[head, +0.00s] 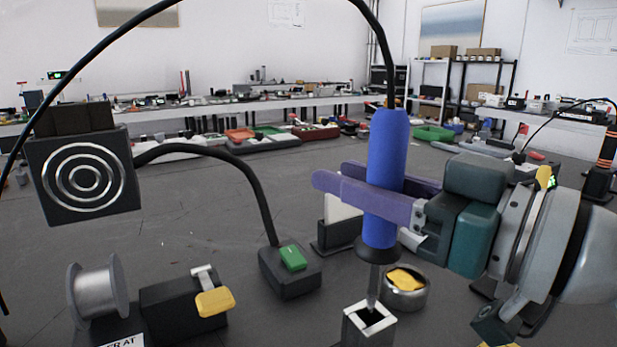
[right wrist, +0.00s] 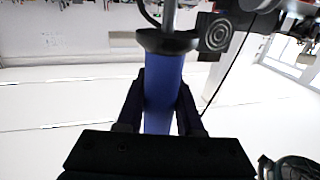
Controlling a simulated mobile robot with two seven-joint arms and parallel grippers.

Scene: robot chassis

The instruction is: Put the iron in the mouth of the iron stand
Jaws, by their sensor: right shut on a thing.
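The soldering iron (head: 387,150) has a blue handle, a black collar and a thin metal tip, with a black cable rising from its top. My right gripper (head: 332,178) is shut around the blue handle and holds it upright, tip down. In the right wrist view the handle (right wrist: 163,105) sits between the dark fingers. The iron stand (head: 382,322) is at the bottom, with a white-rimmed square mouth around a dark opening. The tip overlaps the mouth's far edge; I cannot tell whether it is inside or just above. My left gripper is not in view.
A round tin with a yellow sponge (head: 404,281) stands close behind the stand. A black box with a green switch (head: 293,258), a solder spool (head: 98,290) and a fume fan with white rings (head: 84,177) are to the left.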

